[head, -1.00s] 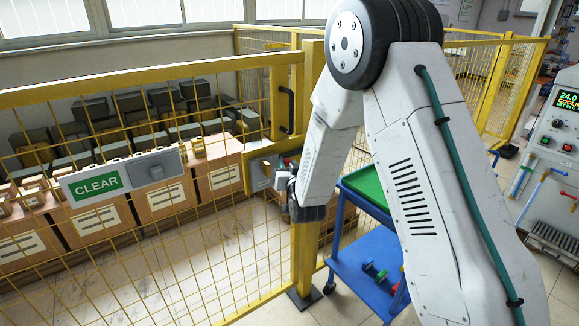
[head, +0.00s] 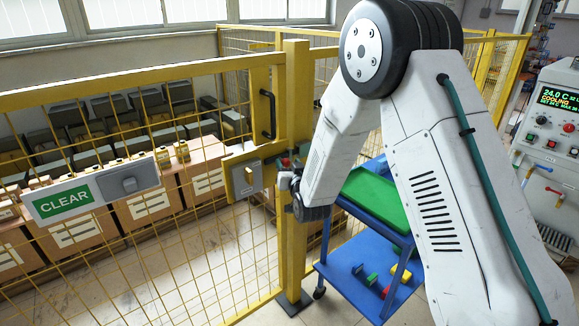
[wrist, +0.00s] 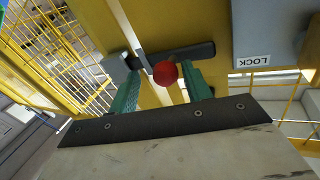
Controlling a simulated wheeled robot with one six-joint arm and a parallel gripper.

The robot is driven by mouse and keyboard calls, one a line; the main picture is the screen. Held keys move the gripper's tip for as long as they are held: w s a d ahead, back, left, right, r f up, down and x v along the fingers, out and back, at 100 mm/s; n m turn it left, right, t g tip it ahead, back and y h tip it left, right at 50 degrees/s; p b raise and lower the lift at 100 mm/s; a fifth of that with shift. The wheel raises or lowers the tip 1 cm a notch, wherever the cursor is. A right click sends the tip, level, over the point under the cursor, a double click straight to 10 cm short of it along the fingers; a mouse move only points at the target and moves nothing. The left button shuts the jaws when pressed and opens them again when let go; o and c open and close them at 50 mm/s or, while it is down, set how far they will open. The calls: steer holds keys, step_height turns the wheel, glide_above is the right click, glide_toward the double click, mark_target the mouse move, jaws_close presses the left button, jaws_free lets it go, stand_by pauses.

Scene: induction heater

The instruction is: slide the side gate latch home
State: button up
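The latch shows in the wrist view as a dark bar (wrist: 190,53) with a round red knob (wrist: 165,73) on yellow metal. A small grey block (wrist: 116,67) sits beyond the bar's left end; whether the bar enters it is unclear. My gripper (wrist: 160,80) is open, its two green fingers on either side of the knob. A small gap shows on each side, wider on the left. In the head view the knob (head: 286,162) shows at the gate post, with my gripper (head: 291,182) against it, its fingers mostly hidden. The yellow mesh side gate (head: 262,75) stands upright beside the post.
A grey box (head: 245,178) is on the gate left of the knob; a LOCK label (wrist: 254,61) appears upside down in the wrist view. A CLEAR sign (head: 62,201) hangs on the mesh. A blue cart (head: 340,285) stands right of the post, behind my arm.

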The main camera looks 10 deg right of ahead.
steer(key=shift+s+a, duration=0.1)
steer(key=shift+s, duration=0.25)
steer(key=s, duration=0.7)
steer(key=shift+d, duration=0.4)
